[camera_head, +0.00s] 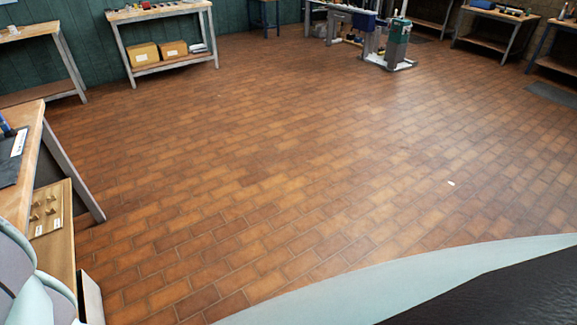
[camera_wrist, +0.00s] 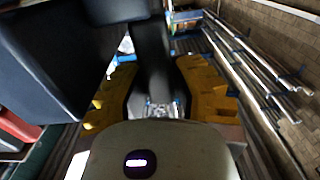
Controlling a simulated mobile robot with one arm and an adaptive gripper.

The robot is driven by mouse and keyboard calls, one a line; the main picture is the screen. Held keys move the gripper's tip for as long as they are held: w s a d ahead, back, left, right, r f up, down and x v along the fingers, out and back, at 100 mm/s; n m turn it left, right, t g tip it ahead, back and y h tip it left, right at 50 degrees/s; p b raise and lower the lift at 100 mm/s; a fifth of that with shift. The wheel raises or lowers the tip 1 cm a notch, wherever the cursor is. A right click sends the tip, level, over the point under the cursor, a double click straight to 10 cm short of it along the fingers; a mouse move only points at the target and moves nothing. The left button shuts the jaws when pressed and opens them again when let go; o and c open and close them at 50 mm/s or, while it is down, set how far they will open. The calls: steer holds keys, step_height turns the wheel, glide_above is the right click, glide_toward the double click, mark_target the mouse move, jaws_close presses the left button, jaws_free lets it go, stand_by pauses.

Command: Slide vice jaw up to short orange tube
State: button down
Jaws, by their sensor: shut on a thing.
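In the wrist view my gripper (camera_wrist: 155,90) shows its grey body with a purple light at the bottom and yellow, stepped parts on both sides. It is shut on a dark part (camera_wrist: 152,62) that stands between those sides; whether this is the vice jaw I cannot tell. A large dark blue block (camera_wrist: 45,65) fills the upper left, close beside the gripper, and may be part of the vice. The contact itself is mostly hidden. I cannot make out the short orange tube in either view. The head view does not show the gripper.
Long metal bars (camera_wrist: 250,70) run diagonally at the wrist view's right. In the head view, a workbench (camera_head: 30,130) stands at left, with a board of brass pieces (camera_head: 48,210) below. Open brick floor (camera_head: 270,160) fills the middle; further benches (camera_head: 165,20) line the back.

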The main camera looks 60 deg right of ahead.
steer(key=shift+w+d+p, duration=0.2)
steer(key=shift+w+d, duration=0.1)
steer(key=shift+w, duration=0.3)
steer(key=shift+w+d+p, duration=0.15)
steer(key=shift+w+d, duration=0.1)
steer(key=shift+w, duration=0.35)
steer(key=c, duration=0.8)
jaws_free()
steer(key=shift+a, duration=0.1)
steer(key=shift+s, duration=0.1)
steer(key=v, duration=1.2)
steer(key=shift+o, duration=0.5)
